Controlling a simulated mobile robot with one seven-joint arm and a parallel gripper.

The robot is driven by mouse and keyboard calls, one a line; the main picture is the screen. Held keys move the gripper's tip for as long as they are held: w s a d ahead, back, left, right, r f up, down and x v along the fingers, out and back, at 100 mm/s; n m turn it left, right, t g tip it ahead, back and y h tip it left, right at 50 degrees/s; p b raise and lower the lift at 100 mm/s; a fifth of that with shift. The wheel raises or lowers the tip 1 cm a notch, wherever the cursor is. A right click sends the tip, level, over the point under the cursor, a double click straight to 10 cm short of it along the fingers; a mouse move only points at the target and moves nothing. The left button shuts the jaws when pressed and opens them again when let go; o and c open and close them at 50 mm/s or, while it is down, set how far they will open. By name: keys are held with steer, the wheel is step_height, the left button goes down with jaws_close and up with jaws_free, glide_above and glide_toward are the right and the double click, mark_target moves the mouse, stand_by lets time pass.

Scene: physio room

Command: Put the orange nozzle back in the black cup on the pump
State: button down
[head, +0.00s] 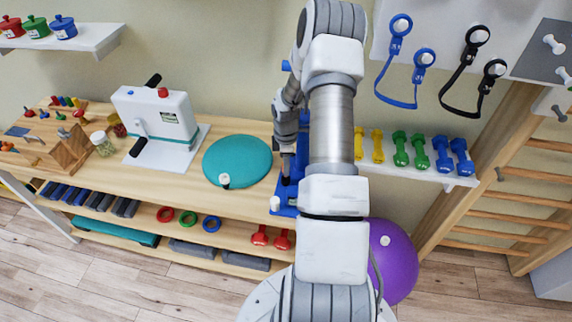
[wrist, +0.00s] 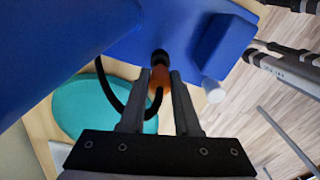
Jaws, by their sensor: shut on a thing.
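My gripper (wrist: 162,74) is shut on the orange nozzle (wrist: 159,80), which shows between the two fingers in the wrist view. A black hose (wrist: 107,88) curves from the nozzle to the left. The black cup (wrist: 160,56) shows right at the nozzle's far end, against the blue pump (wrist: 185,28). I cannot tell whether the nozzle's tip is inside the cup or just above it. In the head view the blue pump (head: 284,209) stands at the bench's right part. My arm hides much of it, and the nozzle and cup cannot be made out there.
A teal round cushion (head: 237,161) lies on the wooden bench (head: 150,180) just left of the pump. A white machine (head: 157,118) stands farther left. Coloured dumbbells (head: 400,150) stand on a shelf to the right. A purple ball (head: 396,262) is on the floor.

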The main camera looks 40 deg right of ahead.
steer(key=shift+f+b, duration=1.1)
steer(key=shift+f, duration=0.35)
stand_by(0.5)
steer(key=c, duration=0.5)
jaws_free()
steer(key=shift+c, duration=0.2)
steer(key=shift+r, duration=0.1)
steer(key=shift+r+p, duration=2.25)
steer(key=shift+r, duration=1.25)
